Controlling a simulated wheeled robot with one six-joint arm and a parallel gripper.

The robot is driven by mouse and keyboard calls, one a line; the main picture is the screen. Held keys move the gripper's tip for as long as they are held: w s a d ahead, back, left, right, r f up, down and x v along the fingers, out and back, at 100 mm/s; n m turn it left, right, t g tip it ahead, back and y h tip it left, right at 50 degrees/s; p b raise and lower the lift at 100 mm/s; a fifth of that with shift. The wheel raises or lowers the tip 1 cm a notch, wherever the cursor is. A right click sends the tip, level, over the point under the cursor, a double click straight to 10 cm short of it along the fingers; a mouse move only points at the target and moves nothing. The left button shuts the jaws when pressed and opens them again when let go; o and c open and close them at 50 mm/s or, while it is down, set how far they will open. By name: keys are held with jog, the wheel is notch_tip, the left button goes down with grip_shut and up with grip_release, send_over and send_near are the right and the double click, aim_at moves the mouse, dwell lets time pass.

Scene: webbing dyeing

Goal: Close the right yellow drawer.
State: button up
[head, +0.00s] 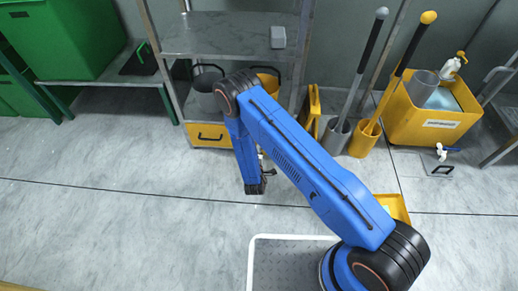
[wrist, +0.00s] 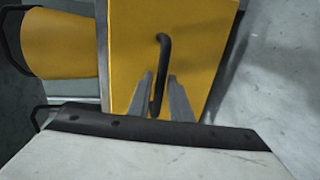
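In the wrist view a yellow drawer front (wrist: 190,35) with a black bar handle (wrist: 161,52) fills the upper middle. My gripper (wrist: 160,75) is in front of it, its two grey fingers apart on either side of the handle. A gap shows beside the handle; I cannot tell if either finger touches it. In the head view my gripper (head: 262,155) is low before the shelf unit. The left yellow drawer (head: 208,135) sits at the unit's bottom. My arm hides most of the right drawer there, so how far it stands out is unclear.
The metal shelf unit (head: 215,35) holds a grey bucket (head: 205,97) and a yellow bucket (head: 267,80). A mop (head: 368,130) and brush in holders, and a yellow bin (head: 430,115), stand to the right. Green crates (head: 65,35) are left. The floor (head: 110,215) in front is clear.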

jog(key=shift+w, duration=0.1)
grip_shut()
jog(key=x, duration=0.3)
jog(key=shift+w+r, duration=0.35)
jog(key=shift+w, duration=0.15)
grip_release()
jog(key=shift+w, duration=0.1)
